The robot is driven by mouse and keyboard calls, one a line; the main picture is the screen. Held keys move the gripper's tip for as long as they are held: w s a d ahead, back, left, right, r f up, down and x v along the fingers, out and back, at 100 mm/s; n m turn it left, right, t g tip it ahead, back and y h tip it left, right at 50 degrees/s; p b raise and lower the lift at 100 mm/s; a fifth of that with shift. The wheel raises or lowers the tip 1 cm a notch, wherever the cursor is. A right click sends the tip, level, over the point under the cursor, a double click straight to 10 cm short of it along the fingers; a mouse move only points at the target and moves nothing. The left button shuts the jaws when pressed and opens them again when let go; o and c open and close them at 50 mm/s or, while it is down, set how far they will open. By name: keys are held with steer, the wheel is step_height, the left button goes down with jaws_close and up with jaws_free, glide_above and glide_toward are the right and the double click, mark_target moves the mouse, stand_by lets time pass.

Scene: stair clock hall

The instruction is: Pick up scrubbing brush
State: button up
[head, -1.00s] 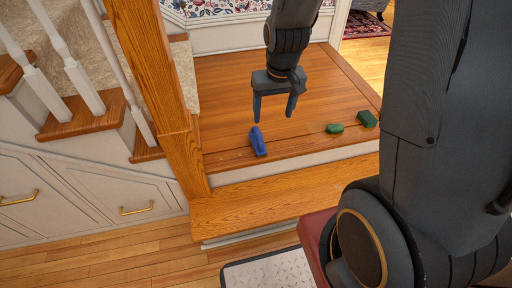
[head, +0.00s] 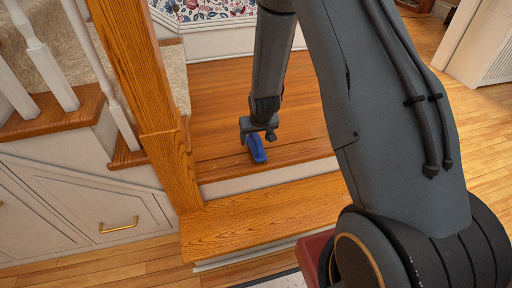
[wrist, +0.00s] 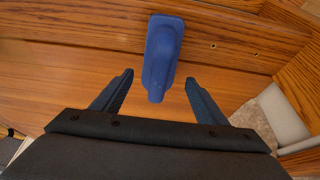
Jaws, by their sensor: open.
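The scrubbing brush (head: 256,149) is blue and lies on the wooden stair landing (head: 220,110), near its front edge. In the wrist view the blue brush (wrist: 162,55) lies lengthwise toward my gripper, just beyond the fingertips and roughly centred between them. My gripper (head: 259,141) is right at the brush in the head view, covering part of it. In the wrist view my gripper (wrist: 158,90) has its two fingers spread apart with nothing held between them. I cannot tell how high the fingertips are above the landing.
A wooden newel post (head: 150,90) stands close on the left, with white balusters (head: 50,60) beyond it. A lower wooden step (head: 260,208) lies in front of the landing. A floral-papered wall (head: 215,8) is behind. The landing behind the brush looks clear.

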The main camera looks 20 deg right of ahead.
steer(key=b+x, duration=0.1)
steer(key=x, duration=0.4)
steer(key=shift+s+d, duration=0.1)
steer(key=shift+s, duration=0.1)
steer(key=c, duration=1.2)
step_height(320, 180, up, 10)
steer(key=shift+r+p, duration=0.1)
steer(key=shift+p, duration=0.85)
steer(key=shift+c, duration=0.2)
